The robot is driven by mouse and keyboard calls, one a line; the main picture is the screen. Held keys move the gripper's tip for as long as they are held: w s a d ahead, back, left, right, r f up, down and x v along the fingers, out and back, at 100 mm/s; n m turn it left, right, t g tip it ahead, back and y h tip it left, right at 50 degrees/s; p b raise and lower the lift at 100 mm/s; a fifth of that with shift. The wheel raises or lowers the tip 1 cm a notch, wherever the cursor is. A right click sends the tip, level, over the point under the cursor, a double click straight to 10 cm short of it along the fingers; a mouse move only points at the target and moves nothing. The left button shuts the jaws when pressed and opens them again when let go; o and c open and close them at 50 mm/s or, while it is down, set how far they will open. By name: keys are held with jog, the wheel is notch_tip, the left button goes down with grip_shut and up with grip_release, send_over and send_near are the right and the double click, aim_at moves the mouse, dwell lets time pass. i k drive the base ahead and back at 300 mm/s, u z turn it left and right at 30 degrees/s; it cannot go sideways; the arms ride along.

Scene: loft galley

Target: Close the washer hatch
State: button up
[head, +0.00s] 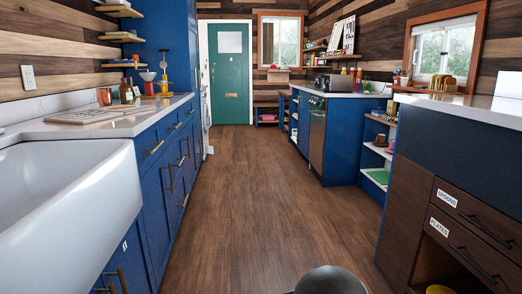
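A narrow strip of a white appliance (206,112) shows at the far end of the left row of blue cabinets, seen almost edge-on. It may be the washer. Its front is turned toward the aisle, and it is too small and oblique to tell whether a hatch stands open or shut. My gripper is not in view. A dark rounded shape at the bottom edge seems to be part of my own arm, with no fingers visible.
A wooden-floored aisle (235,190) runs clear to the green door (231,75). A white sink (65,215) and blue cabinets (165,170) line the left. A drawer unit (470,220) stands close on the right, with open shelves and an oven (317,135) beyond.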

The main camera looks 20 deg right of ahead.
aim_at(210, 149)
jog(key=z, duration=0.5)
jog(key=i, duration=10.85)
jog(key=u, duration=2.3)
